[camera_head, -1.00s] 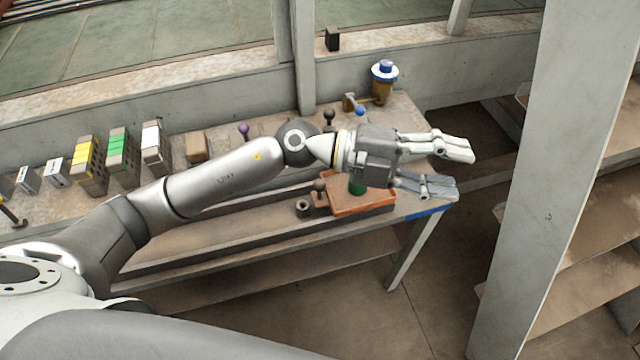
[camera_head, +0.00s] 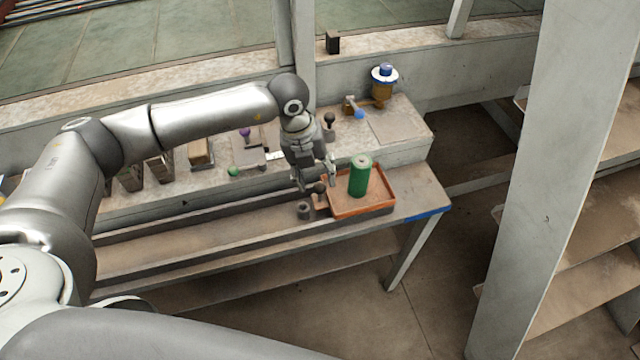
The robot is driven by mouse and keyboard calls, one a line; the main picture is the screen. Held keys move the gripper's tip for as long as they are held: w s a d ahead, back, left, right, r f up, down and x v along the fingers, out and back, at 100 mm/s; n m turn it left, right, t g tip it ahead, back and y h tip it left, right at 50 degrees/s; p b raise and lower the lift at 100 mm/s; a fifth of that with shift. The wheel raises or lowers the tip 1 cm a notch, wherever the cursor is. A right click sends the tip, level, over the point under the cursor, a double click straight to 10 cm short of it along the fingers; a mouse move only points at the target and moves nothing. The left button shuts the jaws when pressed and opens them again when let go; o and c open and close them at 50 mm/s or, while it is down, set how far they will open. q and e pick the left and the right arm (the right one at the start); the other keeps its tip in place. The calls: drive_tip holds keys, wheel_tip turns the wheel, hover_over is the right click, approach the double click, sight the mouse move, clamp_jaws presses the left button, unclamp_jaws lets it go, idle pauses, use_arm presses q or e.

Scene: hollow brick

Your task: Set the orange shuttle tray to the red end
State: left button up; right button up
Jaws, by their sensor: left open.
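The orange shuttle tray (camera_head: 366,211) sits at the right end of the long bench channel, close to the blue-marked end (camera_head: 428,214). A green cylinder (camera_head: 360,177) stands upright in it. A small dark knob (camera_head: 319,188) and a grey ring-shaped part (camera_head: 304,210) are at the tray's left side. My left gripper (camera_head: 316,183) points down with open fingers just above and around the knob; I cannot tell whether it touches. No red end mark shows; my left arm covers the bench's far left. My right gripper is out of view.
Behind the channel, a raised shelf holds a purple-knobbed lever (camera_head: 245,133), a black-knobbed lever (camera_head: 329,120), a blue-handled valve (camera_head: 357,112) and a blue-topped brass-coloured container (camera_head: 383,85). A wide post (camera_head: 515,190) stands right. The channel left of the tray looks clear.

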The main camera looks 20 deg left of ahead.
sight(318, 184)
use_arm(q)
drive_tip(key=f, duration=0.2)
drive_tip(key=d+f+p, duration=0.1)
drive_tip(key=f, duration=0.2)
drive_tip(key=shift+w+f, duration=0.2)
drive_tip(key=shift+f, duration=0.15)
clamp_jaws()
